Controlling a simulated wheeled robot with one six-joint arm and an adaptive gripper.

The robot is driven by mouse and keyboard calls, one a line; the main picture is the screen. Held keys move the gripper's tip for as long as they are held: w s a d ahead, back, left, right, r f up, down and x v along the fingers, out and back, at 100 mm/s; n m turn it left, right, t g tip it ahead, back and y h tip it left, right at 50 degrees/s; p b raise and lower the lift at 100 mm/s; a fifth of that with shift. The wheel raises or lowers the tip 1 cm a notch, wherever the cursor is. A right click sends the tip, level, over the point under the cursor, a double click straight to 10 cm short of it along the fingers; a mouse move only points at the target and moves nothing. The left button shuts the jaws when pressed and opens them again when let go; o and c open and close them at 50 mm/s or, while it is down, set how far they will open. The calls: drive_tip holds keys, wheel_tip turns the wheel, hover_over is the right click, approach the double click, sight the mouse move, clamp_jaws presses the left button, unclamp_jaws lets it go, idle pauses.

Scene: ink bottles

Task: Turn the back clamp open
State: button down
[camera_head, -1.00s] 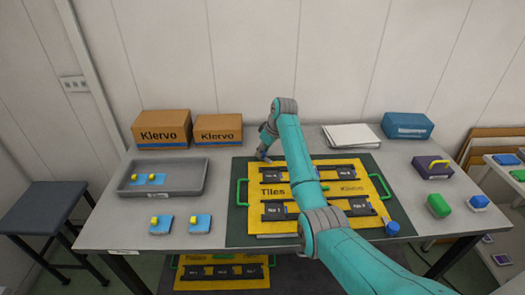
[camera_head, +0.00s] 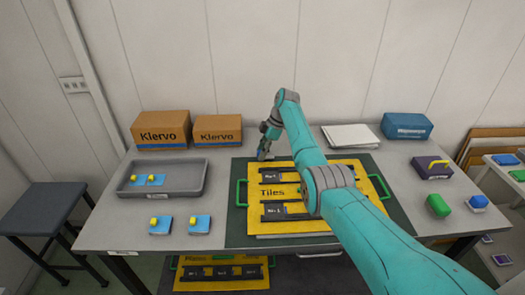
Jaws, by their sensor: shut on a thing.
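The yellow board (camera_head: 284,192), labelled "Tiles", lies on a dark green mat (camera_head: 238,224) and carries dark strips, partly covered by my arm. The back clamp is at the board's back left edge, where my gripper covers it; its angle is too small to tell. My gripper (camera_head: 265,154) points down there, its fingers shut on the clamp. My arm reaches across the right part of the board and hides the blue block at its front right corner.
A grey tray (camera_head: 128,187) and small blue pieces with yellow tops (camera_head: 160,226) are at left. Cardboard boxes (camera_head: 161,129) stand behind. White sheets (camera_head: 350,136), a blue box (camera_head: 407,126), a purple box (camera_head: 432,168) and a green block (camera_head: 438,206) are at right.

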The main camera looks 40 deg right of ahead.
drive_tip(key=shift+n, duration=0.4)
drive_tip(key=c, duration=0.8)
unclamp_jaws()
drive_tip(key=shift+o, duration=0.2)
drive_tip(key=v, duration=1.2)
drive_tip(key=shift+w, duration=0.15)
